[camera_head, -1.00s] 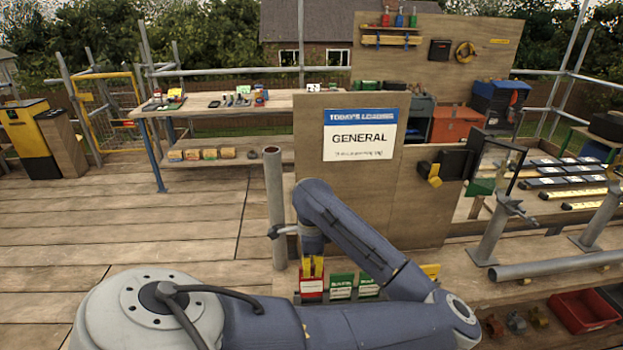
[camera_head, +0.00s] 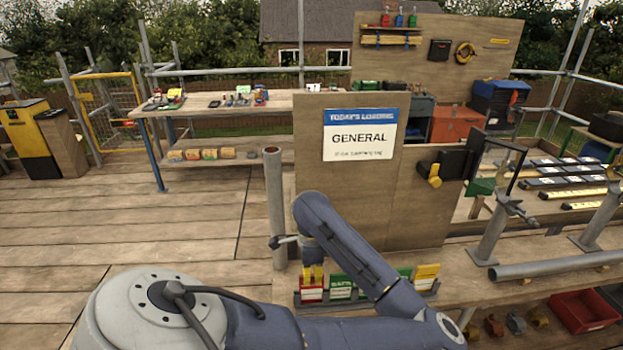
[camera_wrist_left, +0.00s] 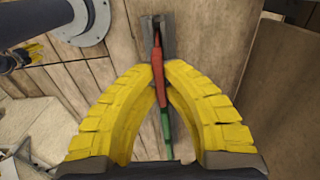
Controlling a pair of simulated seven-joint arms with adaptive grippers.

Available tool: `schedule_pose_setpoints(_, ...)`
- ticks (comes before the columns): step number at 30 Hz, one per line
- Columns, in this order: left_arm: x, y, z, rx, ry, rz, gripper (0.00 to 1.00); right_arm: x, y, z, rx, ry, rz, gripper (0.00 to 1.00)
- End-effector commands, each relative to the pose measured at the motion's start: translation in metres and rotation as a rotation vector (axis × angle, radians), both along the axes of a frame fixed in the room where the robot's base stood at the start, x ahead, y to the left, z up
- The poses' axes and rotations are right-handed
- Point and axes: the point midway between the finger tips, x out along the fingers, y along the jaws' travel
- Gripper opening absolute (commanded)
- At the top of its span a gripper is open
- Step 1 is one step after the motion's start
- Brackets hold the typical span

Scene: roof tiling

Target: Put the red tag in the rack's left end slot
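My left gripper (camera_head: 312,270) points down at the left end of the grey rack (camera_head: 296,299). Its yellow fingers are shut on the red tag (camera_head: 312,290), which has a pale lower face. In the left wrist view the fingers close around the red tag (camera_wrist_left: 157,70), seen edge-on and in line with the rack's grey end piece (camera_wrist_left: 153,25). The tag is upright at the left end slot; I cannot tell whether it is fully seated. A green tag (camera_head: 341,287) stands just right of it. My right gripper is not in view.
A yellow tag (camera_head: 426,275) stands at the rack's right end, and my forearm hides part of the row between. A steel post (camera_head: 275,200) rises close behind the left end. A wooden board (camera_head: 420,215) with a "GENERAL" sign (camera_head: 360,135) stands behind the rack.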

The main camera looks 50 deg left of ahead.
Motion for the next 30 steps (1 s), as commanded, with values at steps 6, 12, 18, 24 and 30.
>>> schedule_pose_setpoints(6,0.0001,0.0001,-0.0011,0.000,0.000,0.000,0.00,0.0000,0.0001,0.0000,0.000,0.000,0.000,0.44)
schedule_pose_setpoints(12,-0.0001,0.0001,-0.0011,0.000,0.000,0.000,0.00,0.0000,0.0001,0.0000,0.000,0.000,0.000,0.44)
schedule_pose_setpoints(18,-0.0001,0.0001,-0.0010,0.000,0.000,0.000,0.28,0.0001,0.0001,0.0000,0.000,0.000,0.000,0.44)
schedule_pose_setpoints(24,-0.0001,0.0001,-0.0010,0.000,0.000,0.000,0.33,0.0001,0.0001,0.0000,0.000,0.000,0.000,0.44)
schedule_pose_setpoints(30,0.0004,0.0002,0.0031,0.000,-0.001,0.000,0.33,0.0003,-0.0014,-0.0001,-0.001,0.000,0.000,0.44)
